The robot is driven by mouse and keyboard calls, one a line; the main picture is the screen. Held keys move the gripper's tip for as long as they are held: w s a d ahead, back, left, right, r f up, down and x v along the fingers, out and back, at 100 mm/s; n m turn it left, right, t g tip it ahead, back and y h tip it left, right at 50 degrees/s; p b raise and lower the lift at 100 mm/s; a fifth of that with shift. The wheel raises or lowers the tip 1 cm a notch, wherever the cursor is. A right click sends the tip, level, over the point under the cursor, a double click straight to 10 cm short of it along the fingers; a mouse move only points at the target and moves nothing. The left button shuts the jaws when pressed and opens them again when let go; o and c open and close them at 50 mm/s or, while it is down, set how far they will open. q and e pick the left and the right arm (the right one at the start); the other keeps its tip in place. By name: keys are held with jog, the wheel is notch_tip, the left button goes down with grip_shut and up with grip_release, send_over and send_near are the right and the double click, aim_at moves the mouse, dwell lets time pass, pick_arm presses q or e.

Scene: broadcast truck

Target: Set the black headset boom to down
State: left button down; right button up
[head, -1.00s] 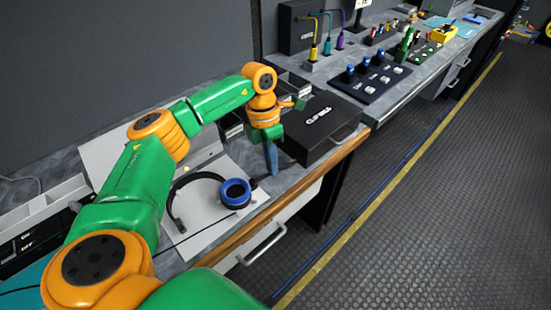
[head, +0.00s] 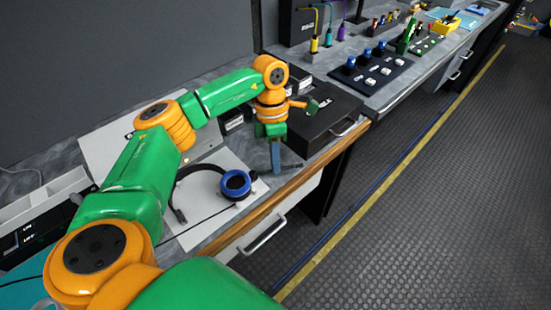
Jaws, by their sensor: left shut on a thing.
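The black headset (head: 236,184) lies on a light grey panel on the counter, with a black headband and a blue-rimmed ear cup. My left gripper (head: 276,166) points down just right of the ear cup, near the counter's front edge. Its fingers are shut on a thin dark piece by the fingertips, which looks like the headset boom (head: 293,166). The fingers hide part of it, and its exact angle is hard to tell. My right gripper is not in view.
A black case (head: 322,112) with a handle stands just behind and right of my left gripper. A dark panel with blue-topped controls (head: 371,70) is farther right. A drawer handle (head: 264,236) sticks out below the wooden counter edge. The floor aisle at right is clear.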

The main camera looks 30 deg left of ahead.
pick_arm(q)
jog(key=c, duration=0.9)
grip_release()
jog(key=shift+s+a, duration=0.1)
jog(key=shift+c, duration=0.2)
jog(key=shift+r, duration=0.1)
notch_tip(320, 180, up, 7)
jog(key=w+a+b, duration=0.1)
jog(key=shift+f, duration=0.2)
